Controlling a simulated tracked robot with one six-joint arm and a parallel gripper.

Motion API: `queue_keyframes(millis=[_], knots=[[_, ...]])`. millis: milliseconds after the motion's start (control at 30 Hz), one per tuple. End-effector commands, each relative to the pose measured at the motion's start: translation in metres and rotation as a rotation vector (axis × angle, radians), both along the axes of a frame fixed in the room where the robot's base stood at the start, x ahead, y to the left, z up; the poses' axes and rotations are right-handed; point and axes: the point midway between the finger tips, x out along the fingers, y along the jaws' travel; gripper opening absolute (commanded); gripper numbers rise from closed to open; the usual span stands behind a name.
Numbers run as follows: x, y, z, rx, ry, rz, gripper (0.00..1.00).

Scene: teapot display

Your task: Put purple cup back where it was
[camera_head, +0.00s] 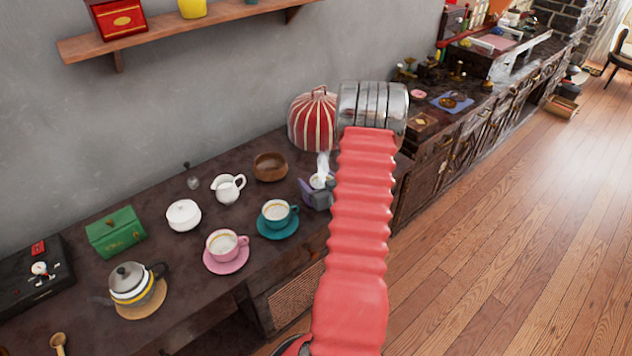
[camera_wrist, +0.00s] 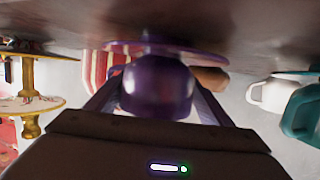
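The purple cup (camera_wrist: 158,88) fills the middle of the wrist view, which shows the scene upside down. It is between the two fingers of my gripper (camera_wrist: 157,95), which appear to press on its sides. A purple saucer (camera_wrist: 205,54) lies on the dark counter at the cup's base; whether the cup rests on it or hangs just above, I cannot tell. In the head view my gripper (camera_head: 318,190) is low over the counter, right of the teal cup, partly hidden by my red arm. Pale steam rises there, and most of the purple cup is hidden.
The teal cup (camera_head: 276,212) on its saucer stands close left of my gripper, with the pink cup (camera_head: 224,243) further left. A brown bowl (camera_head: 270,167) and a striped red cosy (camera_head: 312,122) stand behind. A white jug (camera_head: 228,188) is nearby.

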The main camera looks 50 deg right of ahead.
Motion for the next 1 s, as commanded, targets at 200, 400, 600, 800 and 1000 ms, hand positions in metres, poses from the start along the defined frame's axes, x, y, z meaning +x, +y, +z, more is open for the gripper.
queue_keyframes(millis=[200, 400, 600, 800, 1000], knots=[[0.0, 0.0, 0.0, 0.0, 0.0, 0.0, 0.85], [0.0, 0.0, 0.001, 0.0, 0.0, 0.0, 0.85], [-0.01, 0.004, 0.006, -0.001, -0.001, -0.002, 0.85], [-0.035, 0.018, 0.014, 0.0, 0.0, -0.003, 0.85], [-0.065, 0.035, 0.025, 0.0, 0.0, -0.003, 0.85]])
